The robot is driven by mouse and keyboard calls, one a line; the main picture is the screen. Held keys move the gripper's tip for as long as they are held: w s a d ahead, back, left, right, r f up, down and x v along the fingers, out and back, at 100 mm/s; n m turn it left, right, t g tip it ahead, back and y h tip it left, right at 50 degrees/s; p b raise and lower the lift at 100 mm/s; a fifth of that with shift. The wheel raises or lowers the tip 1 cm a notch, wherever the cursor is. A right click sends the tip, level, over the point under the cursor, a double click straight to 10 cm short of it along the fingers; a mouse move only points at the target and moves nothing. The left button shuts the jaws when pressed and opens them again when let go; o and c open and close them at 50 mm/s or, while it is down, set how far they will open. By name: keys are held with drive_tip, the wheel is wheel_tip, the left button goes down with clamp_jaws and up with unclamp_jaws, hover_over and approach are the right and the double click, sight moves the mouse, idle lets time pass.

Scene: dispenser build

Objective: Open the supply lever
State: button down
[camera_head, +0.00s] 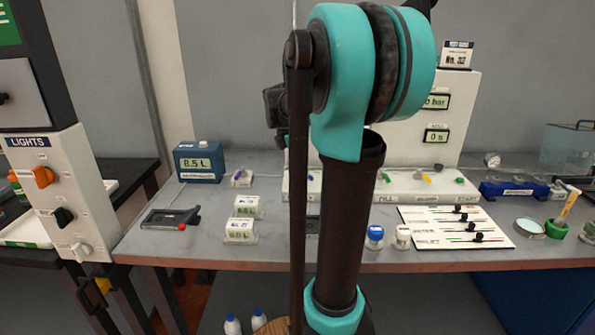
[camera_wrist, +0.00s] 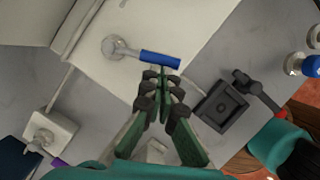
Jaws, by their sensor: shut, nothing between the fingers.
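A lever with a blue handle (camera_wrist: 160,59) and a round grey hub (camera_wrist: 115,46) sits on a white panel in the wrist view. The handle points right from the hub. No label naming it can be read. My gripper (camera_wrist: 161,78) is shut and empty, its dark fingertips just below the blue handle in the picture. I cannot tell whether they touch it. In the head view a small blue lever (camera_head: 311,177) shows on the white base beside my arm, which hides my gripper and part of that base.
A dark device with a red part (camera_wrist: 228,104) lies right of my gripper in the wrist view, near a blue-capped jar (camera_wrist: 312,66). A white block (camera_wrist: 47,137) is at lower left. In the head view, a slider board (camera_head: 455,247) lies on the right of the bench.

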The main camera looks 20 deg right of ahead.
drive_tip(key=d+n, duration=0.1)
drive_tip(key=n+t, duration=0.1)
drive_tip(key=shift+s+d+n, duration=0.2)
drive_tip(key=shift+d+n, duration=0.2)
drive_tip(key=d+n, duration=0.1)
drive_tip(key=n, duration=0.1)
drive_tip(key=shift+w+d+n+t, duration=0.1)
drive_tip(key=shift+d+n+t, duration=0.2)
drive_tip(key=shift+d, duration=0.1)
drive_tip(key=shift+w+d, duration=0.25)
drive_tip(key=shift+d, duration=0.35)
drive_tip(key=shift+w+d, duration=0.25)
drive_tip(key=shift+d, duration=0.35)
drive_tip(key=shift+w+d, duration=0.55)
drive_tip(key=shift+d, duration=0.15)
